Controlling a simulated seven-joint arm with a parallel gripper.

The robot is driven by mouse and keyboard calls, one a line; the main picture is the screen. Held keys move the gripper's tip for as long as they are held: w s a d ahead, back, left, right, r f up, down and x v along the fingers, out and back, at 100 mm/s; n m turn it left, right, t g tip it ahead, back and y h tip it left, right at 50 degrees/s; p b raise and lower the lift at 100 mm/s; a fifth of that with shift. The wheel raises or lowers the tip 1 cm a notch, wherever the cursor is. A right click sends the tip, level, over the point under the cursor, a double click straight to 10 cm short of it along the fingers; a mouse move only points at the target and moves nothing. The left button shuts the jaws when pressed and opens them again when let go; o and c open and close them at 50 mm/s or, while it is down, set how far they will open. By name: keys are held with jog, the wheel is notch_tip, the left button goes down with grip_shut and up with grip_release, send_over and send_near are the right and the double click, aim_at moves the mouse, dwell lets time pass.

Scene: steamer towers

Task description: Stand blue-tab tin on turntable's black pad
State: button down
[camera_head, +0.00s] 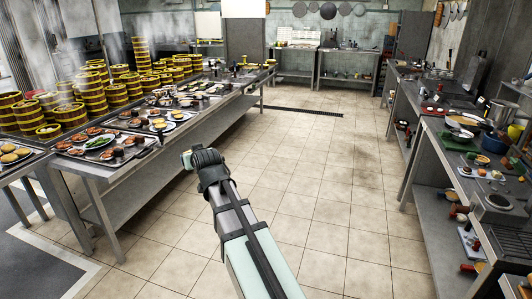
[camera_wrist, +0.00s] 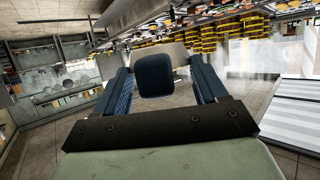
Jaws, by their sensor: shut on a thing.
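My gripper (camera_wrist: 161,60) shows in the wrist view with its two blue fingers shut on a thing. That thing has a dark blue rounded tab (camera_wrist: 154,76) facing the camera and a pale body behind it; it looks like the blue-tab tin, mostly hidden by the tab and fingers. In the head view, my gripper (camera_head: 187,159) is small, at the end of my arm, above the open floor beside the left counter. The held tin cannot be made out clearly there. I cannot pick out the turntable or its black pad in either view.
The left counter (camera_head: 128,160) carries stacked yellow-and-black steamers (camera_head: 90,92) and food plates. The right counter (camera_head: 440,135) holds pans, a blue bowl (camera_head: 494,141) and small items, with a lower shelf of objects. The tiled floor between (camera_head: 315,190) is clear.

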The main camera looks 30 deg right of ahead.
jog(key=s+d+f+m+h, duration=0.1)
jog(key=s+d+f, duration=0.15)
jog(key=d, duration=1.05)
jog(key=s+d+f+m+h, duration=0.15)
jog(key=s+d, duration=0.25)
jog(key=d, duration=0.8)
jog(key=s+d+f, duration=0.3)
jog(key=d, duration=1)
jog(key=s+d+f, duration=0.2)
jog(key=s+d, duration=0.6)
jog(key=d, duration=0.4)
jog(key=s+d+h, duration=0.1)
jog(key=s+d, duration=1.5)
jog(key=s, duration=0.5)
jog(key=s+d, duration=0.4)
jog(key=s, duration=0.9)
jog(key=s+d+m+h, duration=0.1)
jog(key=s+d, duration=0.3)
jog(key=s, duration=0.9)
jog(key=shift+s+d+g, duration=0.4)
jog(key=shift+m, duration=0.25)
send_over(508, 208)
jog(key=shift+d+f, duration=0.15)
jog(key=shift+d, duration=0.1)
jog(key=shift+a+f, duration=0.1)
jog(key=shift+f, duration=0.5)
